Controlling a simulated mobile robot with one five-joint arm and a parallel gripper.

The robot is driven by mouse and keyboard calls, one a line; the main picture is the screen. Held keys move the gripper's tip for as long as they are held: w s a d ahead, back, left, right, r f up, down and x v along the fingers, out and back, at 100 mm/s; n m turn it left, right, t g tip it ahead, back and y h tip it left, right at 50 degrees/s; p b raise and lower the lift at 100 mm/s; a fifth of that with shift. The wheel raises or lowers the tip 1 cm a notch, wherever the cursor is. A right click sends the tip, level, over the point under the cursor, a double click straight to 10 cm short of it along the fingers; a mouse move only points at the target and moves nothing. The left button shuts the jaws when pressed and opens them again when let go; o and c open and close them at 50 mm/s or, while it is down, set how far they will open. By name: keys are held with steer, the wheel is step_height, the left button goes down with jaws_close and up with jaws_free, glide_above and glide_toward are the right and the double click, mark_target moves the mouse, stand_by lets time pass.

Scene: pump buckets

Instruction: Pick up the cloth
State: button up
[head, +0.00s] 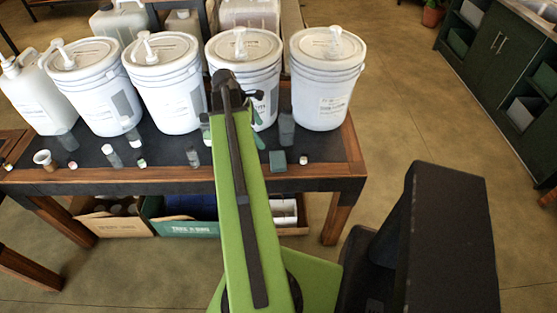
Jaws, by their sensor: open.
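A small, flat-sided dark green piece (277,162) lies near the front edge of the dark tabletop, right of my arm. It may be the folded cloth, but it is too small to be sure. My gripper (233,130) is over the table in front of the white buckets, left of the green piece. Its green fingers stand apart on either side of my arm's end, and nothing shows held between them. My green arm hides part of the gripper and the table beneath it.
Small bottles (112,155) and a cup (45,160) stand in front. Boxes (110,222) sit underneath. Floor is clear right of the table, before green cabinets (490,65).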

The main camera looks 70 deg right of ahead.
steer(key=b, duration=1.1)
glide_above(277, 160)
steer(key=w+a, duration=0.1)
steer(key=w, duration=0.1)
step_height(277, 160, down, 12)
steer(key=shift+w+r, duration=0.1)
steer(key=shift+r, duration=0.15)
steer(key=b+x, duration=0.5)
steer(key=shift+d+f, duration=0.15)
steer(key=shift+f, duration=0.05)
steer(key=shift+r, duration=0.2)
steer(key=c, duration=1.1)
